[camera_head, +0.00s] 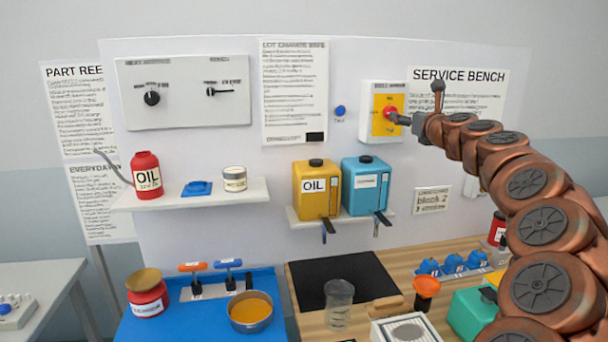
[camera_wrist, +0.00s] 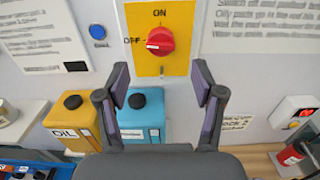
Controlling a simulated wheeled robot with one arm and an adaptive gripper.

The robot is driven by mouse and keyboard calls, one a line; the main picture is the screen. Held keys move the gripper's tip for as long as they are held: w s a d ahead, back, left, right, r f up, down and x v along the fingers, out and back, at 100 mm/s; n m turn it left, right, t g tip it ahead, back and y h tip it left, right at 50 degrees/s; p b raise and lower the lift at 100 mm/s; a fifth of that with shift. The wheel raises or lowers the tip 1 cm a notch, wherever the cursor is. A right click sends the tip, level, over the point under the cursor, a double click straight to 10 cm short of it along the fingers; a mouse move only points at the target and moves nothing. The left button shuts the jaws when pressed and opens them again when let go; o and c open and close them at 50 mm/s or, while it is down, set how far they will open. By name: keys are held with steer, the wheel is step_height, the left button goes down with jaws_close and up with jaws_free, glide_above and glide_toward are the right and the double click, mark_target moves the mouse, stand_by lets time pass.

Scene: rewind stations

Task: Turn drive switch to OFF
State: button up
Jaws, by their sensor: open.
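The drive switch is a red rotary knob (camera_wrist: 160,41) on a yellow plate (camera_wrist: 178,12), with ON printed above it and OFF to its left. Which mark the knob points to is hard to tell. In the head view the knob (camera_head: 390,112) is partly covered by the tip of my arm. My gripper (camera_wrist: 160,83) is open and empty in the wrist view, its two fingers spread below the knob, left and right of it in the picture. In the head view my gripper (camera_head: 402,119) is just in front of the switch box (camera_head: 367,92); contact cannot be seen.
A blue button (camera_head: 340,111) is left of the switch box. Yellow (camera_head: 314,205) and blue (camera_head: 365,190) jugs stand on a shelf below. A white box with a red button (camera_wrist: 298,112) is at the wrist view's right. The bench below holds a glass jar (camera_head: 338,304) and funnel (camera_head: 426,289).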

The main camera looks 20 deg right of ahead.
steer(key=s+a+f+n+g+y, duration=0.2)
steer(key=a+n, duration=0.3)
steer(key=a, duration=0.5)
steer(key=s+a+f+n+g+y, duration=0.2)
steer(key=a+n, duration=0.4)
steer(key=a, duration=0.4)
steer(key=s+a+f+n+g+y+b, duration=0.1)
steer(key=s+a+f+n+y, duration=0.3)
steer(key=a, duration=0.7)
steer(key=shift+f+n+g, duration=0.5)
steer(key=shift+n+g, duration=0.1)
steer(key=shift+n, duration=0.6)
steer(key=shift+a, duration=0.1)
